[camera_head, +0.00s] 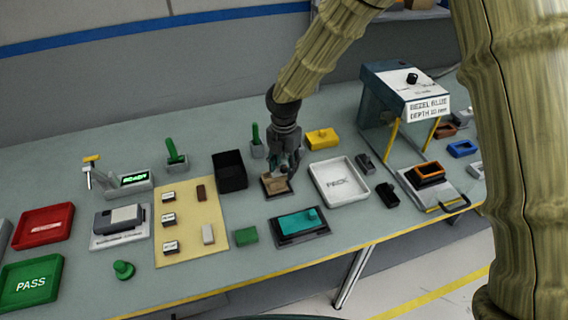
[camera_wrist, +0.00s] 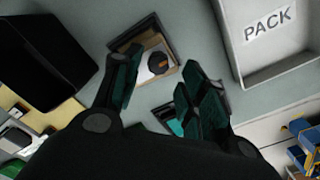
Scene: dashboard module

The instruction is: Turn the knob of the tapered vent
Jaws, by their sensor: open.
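A tan vent-like part (camera_head: 275,184) sits in a dark square frame near the middle of the table. In the wrist view the tan part (camera_wrist: 166,78) shows a round dark knob (camera_wrist: 157,62) with an orange mark, beside a pale area. My gripper (camera_head: 287,166) is just above this part, pointing down, and hides some of it in the head view. In the wrist view my gripper (camera_wrist: 155,88) has its fingers spread, with nothing between them. The knob lies ahead of the fingertips, apart from them. I cannot tell from the outline whether the part is tapered.
A black bin (camera_head: 230,171) stands close on the left and a white PACK tray (camera_head: 339,181) on the right. A teal part (camera_head: 299,224) on a dark base lies in front. A yellow block (camera_head: 322,138) is behind. Bare table separates these things.

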